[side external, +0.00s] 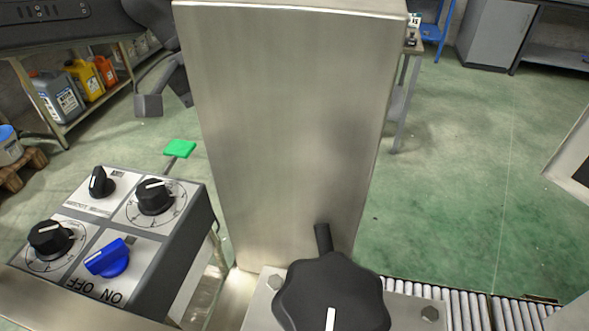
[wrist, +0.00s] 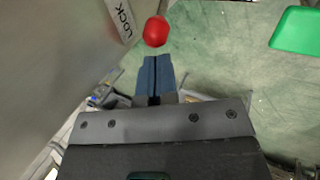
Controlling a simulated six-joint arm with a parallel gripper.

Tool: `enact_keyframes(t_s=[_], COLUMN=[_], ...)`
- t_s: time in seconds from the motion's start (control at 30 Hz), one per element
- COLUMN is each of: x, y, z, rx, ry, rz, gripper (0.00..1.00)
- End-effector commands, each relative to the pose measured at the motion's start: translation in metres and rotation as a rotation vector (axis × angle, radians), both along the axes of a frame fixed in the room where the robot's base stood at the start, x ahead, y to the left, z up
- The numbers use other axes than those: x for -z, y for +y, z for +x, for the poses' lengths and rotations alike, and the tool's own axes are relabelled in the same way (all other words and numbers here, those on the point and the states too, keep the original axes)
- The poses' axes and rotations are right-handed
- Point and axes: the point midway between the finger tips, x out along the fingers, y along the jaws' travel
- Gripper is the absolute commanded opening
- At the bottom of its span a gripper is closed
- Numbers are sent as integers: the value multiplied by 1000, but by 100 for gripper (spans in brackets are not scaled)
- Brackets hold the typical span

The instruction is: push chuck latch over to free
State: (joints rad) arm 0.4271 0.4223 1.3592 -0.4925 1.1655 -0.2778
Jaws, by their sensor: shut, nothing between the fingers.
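In the wrist view a red ball knob (wrist: 156,31), seemingly the chuck latch's handle, sits beside a pale plate marked LOCK (wrist: 121,18). Its lever and pivot cannot be made out. My gripper (wrist: 154,58) is shut and empty, with its blue-grey fingertips just below the knob in the picture. Whether they touch it I cannot tell. In the side external view dark parts of my gripper (side external: 150,105) show left of a tall steel housing (side external: 290,120). No red knob shows in that view.
A control box (side external: 125,225) with black knobs and a blue ON/OFF switch (side external: 108,258) stands at the left. A green pad (side external: 180,148) on a stem rises behind it. A black lobed knob (side external: 330,295) and roller conveyor (side external: 475,308) are in front.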

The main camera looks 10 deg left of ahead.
Motion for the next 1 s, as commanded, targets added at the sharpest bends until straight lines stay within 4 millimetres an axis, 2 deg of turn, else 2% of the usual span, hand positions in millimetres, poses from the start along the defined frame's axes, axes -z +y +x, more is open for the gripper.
enact_keyframes(t_s=[0.03, 0.67, 1.0], x=[10, 8, 6], y=[-3, -3, -2], z=[-7, -19, -18], rx=[15, 13, 9], ry=[30, 24, 18], rz=[15, 12, 8], gripper=[0, 0, 0])
